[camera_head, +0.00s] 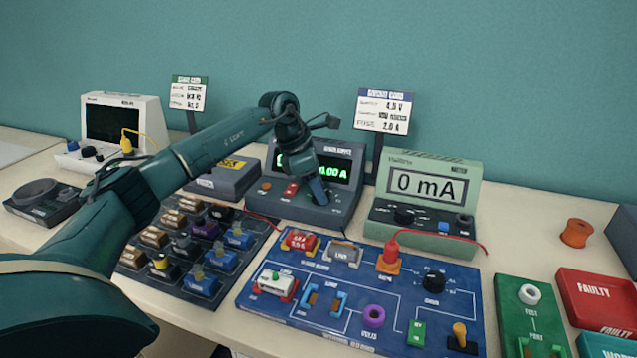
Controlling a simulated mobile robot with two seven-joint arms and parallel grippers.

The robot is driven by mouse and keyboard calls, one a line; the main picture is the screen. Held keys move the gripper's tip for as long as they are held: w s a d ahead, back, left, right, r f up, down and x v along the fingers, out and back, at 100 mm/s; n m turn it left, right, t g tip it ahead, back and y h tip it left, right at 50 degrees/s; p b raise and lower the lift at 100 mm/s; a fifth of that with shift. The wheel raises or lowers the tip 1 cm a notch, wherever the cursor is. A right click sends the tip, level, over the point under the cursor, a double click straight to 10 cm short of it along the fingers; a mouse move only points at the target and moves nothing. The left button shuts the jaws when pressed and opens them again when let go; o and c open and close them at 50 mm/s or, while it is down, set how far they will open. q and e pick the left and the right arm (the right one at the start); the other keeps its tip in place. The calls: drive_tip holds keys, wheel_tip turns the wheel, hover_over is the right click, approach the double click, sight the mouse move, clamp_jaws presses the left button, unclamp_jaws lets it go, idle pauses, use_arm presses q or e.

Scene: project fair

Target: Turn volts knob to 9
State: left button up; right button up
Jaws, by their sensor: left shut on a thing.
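The bench supply (336,211) is a dark grey unit with a lit green display (333,172) near the back of the table. My left arm reaches across from the left, and its gripper (318,190) points down at the supply's sloped front. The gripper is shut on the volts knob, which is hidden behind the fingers. The arm also covers part of the display, so the volts reading cannot be read; a reading in A shows at the right. A red control (290,189) sits left of the gripper. My right gripper is not in view.
A green meter (425,190) reading 0 mA stands close to the right. A blue circuit board (345,335) with several parts lies in front. A parts tray (235,262) is left, under my arm. A card stand (384,110) rises behind the supply.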

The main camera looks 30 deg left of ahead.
use_arm(q)
drive_tip(key=shift+m+g, duration=0.3)
drive_tip(key=shift+m, duration=0.7)
drive_tip(key=o, duration=1)
drive_tip(key=shift+c, duration=0.2)
drive_tip(key=v, duration=1.3)
drive_tip(key=shift+a, duration=0.3)
